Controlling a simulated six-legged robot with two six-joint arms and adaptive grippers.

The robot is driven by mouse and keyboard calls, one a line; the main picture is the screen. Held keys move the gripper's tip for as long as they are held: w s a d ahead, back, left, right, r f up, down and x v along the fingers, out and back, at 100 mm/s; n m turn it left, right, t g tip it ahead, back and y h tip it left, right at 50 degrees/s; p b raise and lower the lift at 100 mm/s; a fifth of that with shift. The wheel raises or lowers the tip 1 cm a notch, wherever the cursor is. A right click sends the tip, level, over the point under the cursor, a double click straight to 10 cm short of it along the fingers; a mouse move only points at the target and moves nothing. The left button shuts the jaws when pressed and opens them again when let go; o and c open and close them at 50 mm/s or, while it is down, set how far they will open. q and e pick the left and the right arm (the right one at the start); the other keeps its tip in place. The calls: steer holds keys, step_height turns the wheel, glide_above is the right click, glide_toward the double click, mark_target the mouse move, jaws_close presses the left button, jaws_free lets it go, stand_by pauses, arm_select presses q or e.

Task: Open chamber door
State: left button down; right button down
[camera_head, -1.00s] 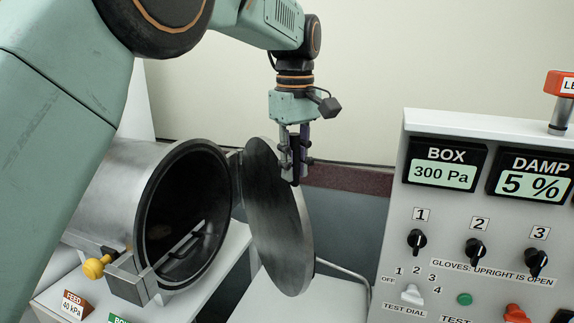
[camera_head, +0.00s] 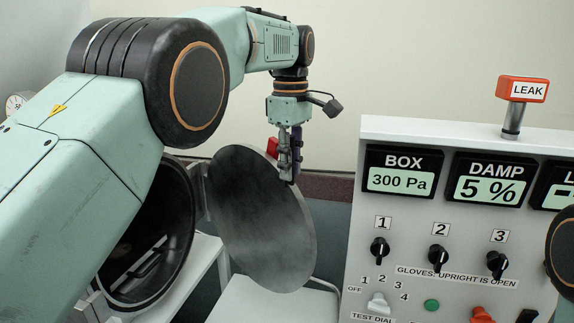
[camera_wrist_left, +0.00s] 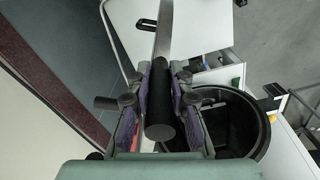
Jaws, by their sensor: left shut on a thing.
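The round grey chamber door (camera_head: 258,235) stands swung away from the dark mouth of the chamber (camera_head: 178,215), with its flat face turned towards me. My left gripper (camera_head: 290,170) is at the door's upper right rim. In the left wrist view, its fingers (camera_wrist_left: 161,88) are shut on a black cylindrical handle (camera_wrist_left: 160,125), and the door shows edge-on (camera_wrist_left: 163,42) beyond it. The open chamber mouth also shows in the left wrist view (camera_wrist_left: 262,135). My left upper arm hides much of the chamber body. My right gripper is out of view.
A control panel (camera_head: 440,150) with BOX and DAMP displays, knobs and a red LEAK lamp (camera_head: 522,90) stands to the right of the door. A white surface (camera_head: 265,305) lies below the door. A wall is behind.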

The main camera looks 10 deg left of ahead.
arm_select(q)
steer(key=shift+w+d, duration=0.2)
steer(key=shift+w, duration=0.15)
stand_by(0.3)
steer(key=c, duration=1.2)
jaws_free()
steer(key=shift+s+a, duration=0.1)
steer(key=shift+s, duration=0.05)
